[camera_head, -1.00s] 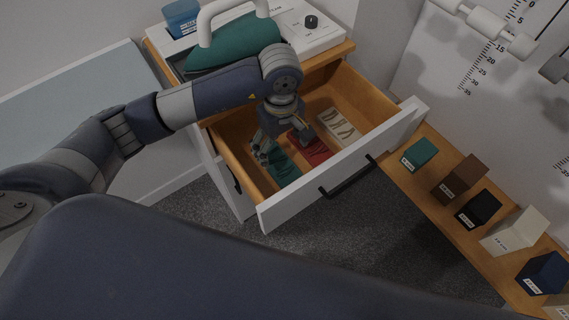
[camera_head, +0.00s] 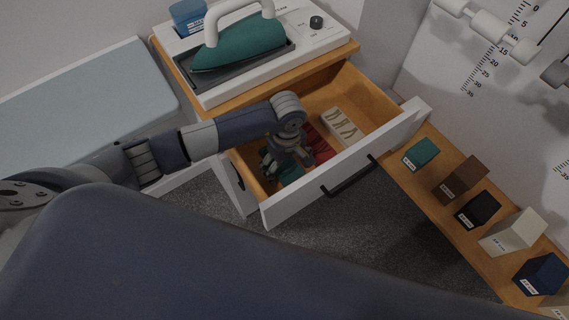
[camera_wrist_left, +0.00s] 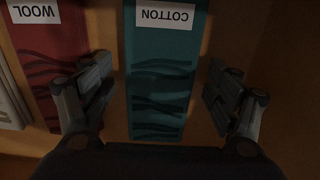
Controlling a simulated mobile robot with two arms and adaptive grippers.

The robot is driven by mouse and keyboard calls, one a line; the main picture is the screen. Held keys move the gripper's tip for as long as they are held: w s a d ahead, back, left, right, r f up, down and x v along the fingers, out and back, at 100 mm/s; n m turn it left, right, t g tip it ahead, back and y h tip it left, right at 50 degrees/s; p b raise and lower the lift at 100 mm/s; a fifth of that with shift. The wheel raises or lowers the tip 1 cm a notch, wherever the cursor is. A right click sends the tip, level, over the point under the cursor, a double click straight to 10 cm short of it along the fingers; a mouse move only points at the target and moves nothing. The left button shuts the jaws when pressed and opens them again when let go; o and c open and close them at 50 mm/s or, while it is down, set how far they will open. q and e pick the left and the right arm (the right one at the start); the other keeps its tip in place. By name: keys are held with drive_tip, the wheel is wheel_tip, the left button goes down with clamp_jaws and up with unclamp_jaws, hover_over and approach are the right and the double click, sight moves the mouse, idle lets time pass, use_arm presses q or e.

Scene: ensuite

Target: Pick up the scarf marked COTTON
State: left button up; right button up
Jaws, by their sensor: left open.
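The teal scarf marked COTTON (camera_wrist_left: 160,75) lies flat in the open drawer, and its label reads upside down in the left wrist view. A small part of the teal scarf (camera_head: 291,175) shows in the head view beside my gripper, which hides the rest. My left gripper (camera_wrist_left: 160,95) is open, with one finger on each side of the scarf and apart from it. In the head view, the left gripper (camera_head: 283,160) is down inside the drawer. My right gripper is not in view.
A red scarf marked WOOL (camera_wrist_left: 52,60) lies beside the teal one. A cream scarf (camera_head: 341,126) lies further right in the drawer (camera_head: 373,94). The drawer front (camera_head: 345,170) and walls surround the gripper. A teal iron (camera_head: 240,46) stands on the cabinet above.

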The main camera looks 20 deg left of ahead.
use_arm(q)
drive_tip(key=c, duration=1.2)
drive_tip(key=shift+o, duration=0.2)
drive_tip(key=shift+r, duration=0.1)
